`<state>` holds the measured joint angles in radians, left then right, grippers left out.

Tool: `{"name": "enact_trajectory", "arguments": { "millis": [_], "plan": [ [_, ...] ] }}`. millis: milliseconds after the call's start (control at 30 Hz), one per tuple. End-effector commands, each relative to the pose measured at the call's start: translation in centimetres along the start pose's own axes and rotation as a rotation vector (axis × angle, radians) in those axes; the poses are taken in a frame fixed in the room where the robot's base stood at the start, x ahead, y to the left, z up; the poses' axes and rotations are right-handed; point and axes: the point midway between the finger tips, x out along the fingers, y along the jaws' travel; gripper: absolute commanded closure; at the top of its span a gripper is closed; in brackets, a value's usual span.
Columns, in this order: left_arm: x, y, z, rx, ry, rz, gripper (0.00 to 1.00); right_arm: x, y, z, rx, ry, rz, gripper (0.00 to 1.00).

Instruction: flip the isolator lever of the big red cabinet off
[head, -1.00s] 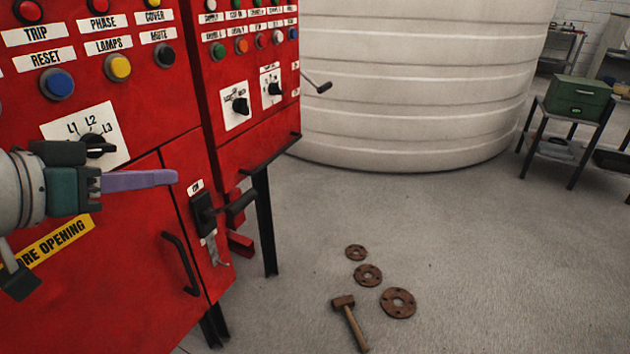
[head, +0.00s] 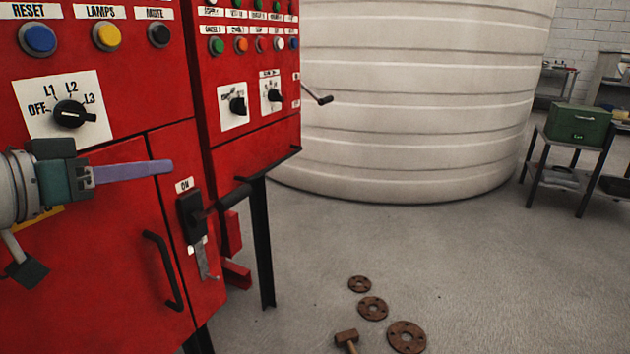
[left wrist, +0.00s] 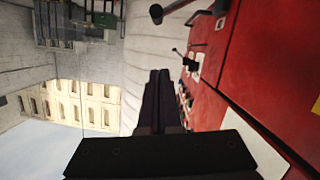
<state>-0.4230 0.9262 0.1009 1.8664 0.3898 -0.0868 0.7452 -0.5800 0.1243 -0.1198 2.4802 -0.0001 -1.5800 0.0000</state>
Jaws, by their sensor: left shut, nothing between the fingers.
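The big red cabinet (head: 110,255) fills the left of the head view. Its isolator lever (head: 232,197) sticks out from a black switch plate under a white ON label (head: 184,185), with the handle pointing right and slightly up. My left gripper (head: 170,167) is shut and empty, in front of the cabinet, a little above and left of the lever and apart from it. In the left wrist view its dark fingers (left wrist: 157,95) lie together, with the red cabinet (left wrist: 245,75) at the right. My right gripper is not in view.
A black door handle (head: 163,270) is below the gripper, and a rotary knob (head: 72,114) is above it. A second red panel (head: 245,90) stands beside the cabinet. Brown flanges (head: 373,308) and a hammer (head: 346,337) lie on the otherwise clear floor. A white tank (head: 410,100) stands behind.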

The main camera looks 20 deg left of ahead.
Motion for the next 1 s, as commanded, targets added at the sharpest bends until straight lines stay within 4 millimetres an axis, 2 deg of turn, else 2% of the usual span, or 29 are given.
{"name": "enact_trajectory", "arguments": {
  "millis": [767,900,1000],
  "plan": [
    [9.7,0.0,0.0,0.002,0.004,0.000,1.00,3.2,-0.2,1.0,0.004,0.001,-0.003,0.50],
    [10.2,0.0,2.4,-0.002,-0.004,-0.001,1.00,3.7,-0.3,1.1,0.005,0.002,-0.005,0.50],
    [10.4,0.0,3.3,-0.002,-0.002,-0.001,1.00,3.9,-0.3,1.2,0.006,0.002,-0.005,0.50]
  ]
}}
